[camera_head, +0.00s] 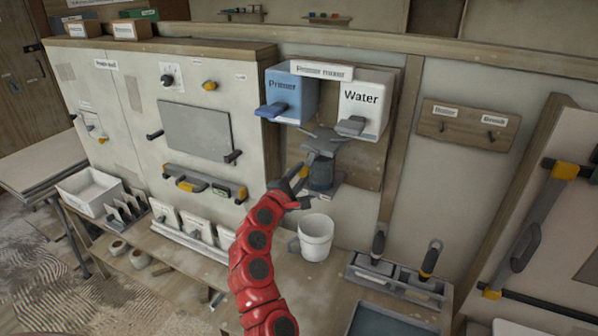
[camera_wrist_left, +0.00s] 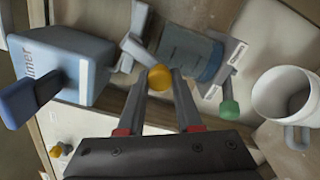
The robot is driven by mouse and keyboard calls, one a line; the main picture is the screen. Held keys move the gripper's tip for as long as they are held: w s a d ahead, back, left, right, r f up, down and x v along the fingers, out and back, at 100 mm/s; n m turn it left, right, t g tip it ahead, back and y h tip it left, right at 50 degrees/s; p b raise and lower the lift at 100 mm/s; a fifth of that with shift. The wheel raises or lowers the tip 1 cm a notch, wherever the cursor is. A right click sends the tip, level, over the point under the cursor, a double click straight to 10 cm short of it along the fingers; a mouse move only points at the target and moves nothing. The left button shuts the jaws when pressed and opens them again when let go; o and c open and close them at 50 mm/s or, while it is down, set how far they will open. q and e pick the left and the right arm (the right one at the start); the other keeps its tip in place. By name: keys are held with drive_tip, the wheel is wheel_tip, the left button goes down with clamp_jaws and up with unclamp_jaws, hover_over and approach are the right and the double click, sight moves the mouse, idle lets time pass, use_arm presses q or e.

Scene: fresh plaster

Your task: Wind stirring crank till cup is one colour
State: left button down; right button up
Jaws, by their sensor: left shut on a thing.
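The primer mixer is on the wall, with a blue Primer box (camera_head: 287,97) and a white Water box (camera_head: 362,100). Under them is a translucent cup (camera_head: 321,174), which also shows blue-grey in the left wrist view (camera_wrist_left: 190,52). My red left arm reaches up to it, and my left gripper (camera_head: 298,183) is beside the cup's left side. In the left wrist view its fingers are shut on a yellow crank knob (camera_wrist_left: 160,78) in front of the cup. My right gripper is not in view.
A white bucket (camera_head: 315,236) with a handle stands on the bench below the mixer. A green-tipped lever (camera_wrist_left: 229,110) is right of the cup in the left wrist view. A tool tray (camera_head: 398,276) with upright handles sits to the right.

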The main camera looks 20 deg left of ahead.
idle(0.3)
use_arm(q)
drive_tip(key=c, duration=0.6)
unclamp_jaws()
drive_tip(key=shift+s+b, duration=0.3)
drive_tip(key=shift+s, duration=0.4)
drive_tip(key=shift+s+a+p, duration=0.15)
drive_tip(key=shift+s+p, duration=1.25)
drive_tip(key=shift+s, duration=2.6)
drive_tip(key=shift+s+a+p, duration=0.1)
drive_tip(key=shift+s+p, duration=1.25)
drive_tip(key=shift+s, duration=2.65)
